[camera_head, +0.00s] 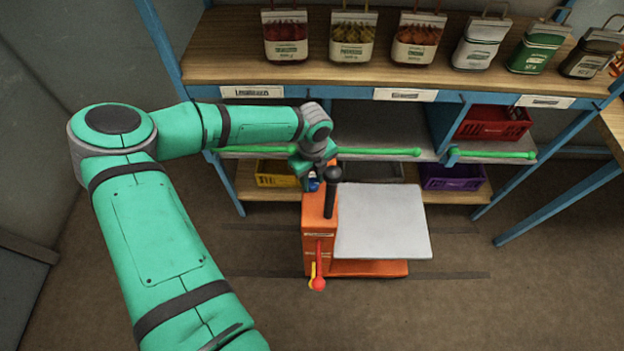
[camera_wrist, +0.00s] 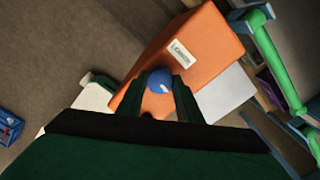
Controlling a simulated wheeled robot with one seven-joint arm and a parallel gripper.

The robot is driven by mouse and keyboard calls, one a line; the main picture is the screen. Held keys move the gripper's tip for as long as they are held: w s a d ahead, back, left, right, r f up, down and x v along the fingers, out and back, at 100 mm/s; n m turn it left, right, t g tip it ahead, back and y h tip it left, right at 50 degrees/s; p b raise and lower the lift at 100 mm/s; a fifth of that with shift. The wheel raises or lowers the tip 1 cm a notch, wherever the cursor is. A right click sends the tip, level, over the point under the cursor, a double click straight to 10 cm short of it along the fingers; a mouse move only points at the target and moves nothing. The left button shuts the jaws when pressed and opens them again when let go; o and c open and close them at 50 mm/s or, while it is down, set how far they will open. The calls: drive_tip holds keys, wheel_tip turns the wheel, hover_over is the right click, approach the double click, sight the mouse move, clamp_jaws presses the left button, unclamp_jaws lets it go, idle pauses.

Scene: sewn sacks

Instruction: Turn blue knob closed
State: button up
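The blue knob (camera_wrist: 159,81) is on the orange machine (camera_wrist: 195,50) and sits between my gripper's two dark fingertips in the wrist view. My gripper (camera_wrist: 160,88) has its fingers apart, one on each side of the knob and very near it. I cannot tell whether they touch or grip it. In the head view the orange machine (camera_head: 318,238) stands on the floor, and a bit of the blue knob (camera_head: 314,186) shows below my gripper (camera_head: 308,172), which hides most of that spot.
A black-knobbed lever (camera_head: 331,190) rises beside my gripper. A grey plate (camera_head: 382,222) is on the machine's right, and a red-tipped lever (camera_head: 318,283) is at its front. A wooden shelf (camera_head: 360,70) with several sacks and green bars (camera_head: 380,152) stands behind.

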sight(313, 183)
drive_tip(key=shift+m, duration=0.3)
drive_tip(key=m, duration=0.3)
drive_tip(key=shift+m, duration=0.4)
drive_tip(key=m, duration=0.3)
drive_tip(key=shift+m, duration=0.3)
drive_tip(key=m, duration=0.4)
drive_tip(key=shift+m, duration=2.2)
drive_tip(key=o, duration=1)
drive_tip(key=shift+o, duration=0.2)
wheel_tip(313, 183, up, 11)
